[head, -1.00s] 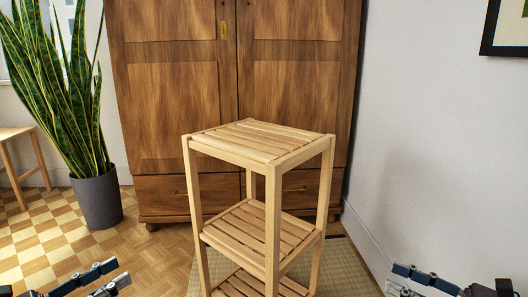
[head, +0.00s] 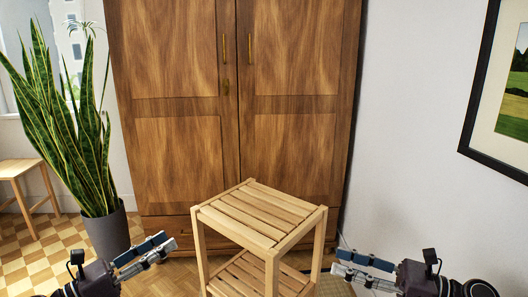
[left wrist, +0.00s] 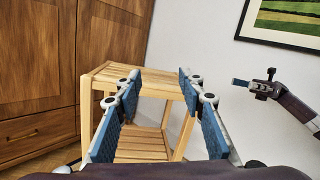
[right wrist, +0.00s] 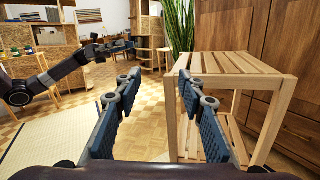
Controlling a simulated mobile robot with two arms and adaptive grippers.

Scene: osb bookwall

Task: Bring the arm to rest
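My left gripper (head: 148,254) is at the lower left of the head view, to the left of the slatted wooden shelf stand (head: 262,213) and apart from it. In the left wrist view its two blue-padded fingers (left wrist: 157,90) are spread with nothing between them. My right gripper (head: 362,268) is at the lower right of the head view, to the right of the stand. In the right wrist view its fingers (right wrist: 155,90) are also spread and empty. The stand's slatted top is bare.
A large wooden wardrobe (head: 235,100) stands behind the stand. A potted snake plant (head: 107,235) and a small wooden stool (head: 20,168) are at the left. A framed picture (head: 480,110) hangs on the white wall at the right. A pale mat (right wrist: 40,140) lies on the floor in the right wrist view.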

